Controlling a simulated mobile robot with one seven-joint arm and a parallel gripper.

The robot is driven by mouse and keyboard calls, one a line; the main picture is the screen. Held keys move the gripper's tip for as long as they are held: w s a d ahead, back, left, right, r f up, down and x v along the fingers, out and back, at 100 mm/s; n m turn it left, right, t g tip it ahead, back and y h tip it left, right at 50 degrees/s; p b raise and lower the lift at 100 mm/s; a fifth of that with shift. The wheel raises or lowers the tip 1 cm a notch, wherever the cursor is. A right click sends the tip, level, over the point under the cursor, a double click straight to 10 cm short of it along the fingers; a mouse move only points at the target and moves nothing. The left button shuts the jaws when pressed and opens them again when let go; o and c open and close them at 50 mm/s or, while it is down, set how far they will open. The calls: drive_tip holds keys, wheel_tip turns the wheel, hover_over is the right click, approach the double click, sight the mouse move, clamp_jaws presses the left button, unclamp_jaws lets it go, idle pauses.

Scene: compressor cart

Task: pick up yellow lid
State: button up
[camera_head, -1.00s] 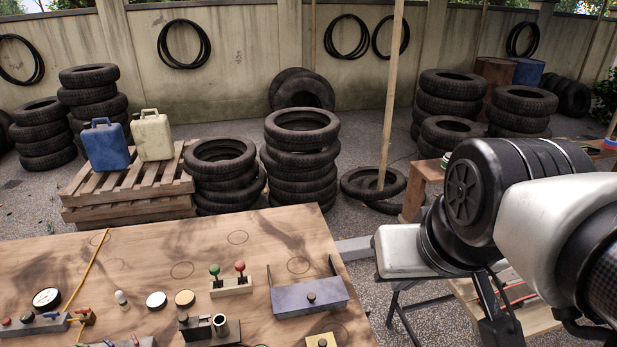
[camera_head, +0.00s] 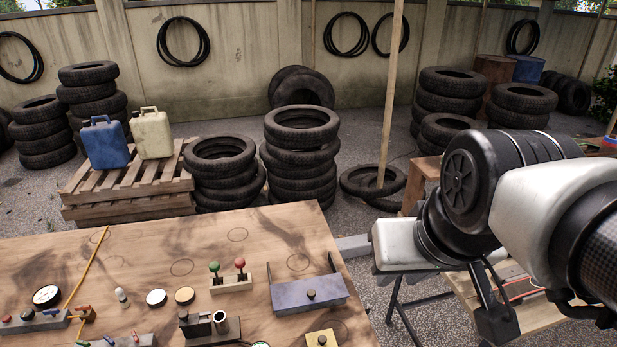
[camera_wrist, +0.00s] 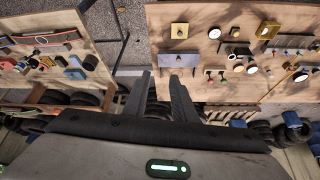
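A yellow square lid with a dark knob (camera_head: 321,341) lies on the wooden table, cut off by the lower edge of the head view. What appears to be the same lid shows in the wrist view (camera_wrist: 179,31), near the top, beyond the blue-purple box. My gripper (camera_wrist: 160,75) has its two dark fingers apart with nothing between them. It is well away from the lid, with the fingers pointing towards the table side. In the head view my arm is at the right, off the table's right edge.
The blue-purple box (camera_head: 308,294) with upright ends stands by the table's right edge. Red and green levers (camera_head: 231,281), a dark device with a metal cup (camera_head: 208,325) and round discs (camera_head: 156,297) stand left of it. A second bench (camera_wrist: 45,55) holds more items.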

drive_tip(key=o, duration=1.3)
drive_tip(key=w+a+f+g+b, duration=0.1)
drive_tip(key=w+f, duration=0.1)
drive_tip(key=f, duration=0.1)
drive_tip(key=w+a+f+g+y+b, duration=0.1)
drive_tip(key=w+a+f, duration=0.1)
drive_tip(key=w+f, duration=0.1)
drive_tip(key=w+a+f+n+g+b, duration=0.1)
drive_tip(key=w+f, duration=0.1)
drive_tip(key=f, duration=0.2)
drive_tip(key=shift+w+a+f+b, duration=0.25)
drive_tip(key=shift+a+f+b, duration=0.05)
drive_tip(key=shift+a, duration=0.1)
drive_tip(key=shift+o, duration=0.2)
drive_tip(key=n+g+h+b, duration=0.1)
drive_tip(key=g+b, duration=0.1)
drive_tip(key=b, duration=0.1)
hover_over(325, 346)
drive_tip(key=s, duration=0.2)
wheel_tip(325, 346, down, 13)
drive_tip(key=f+b, duration=0.1)
drive_tip(key=f, duration=0.5)
drive_tip(key=f+b, duration=0.1)
drive_tip(key=f, duration=0.5)
drive_tip(key=f+b, duration=0.1)
drive_tip(key=f, duration=0.5)
drive_tip(key=shift+w+a, duration=0.1)
drive_tip(key=shift+w, duration=0.15)
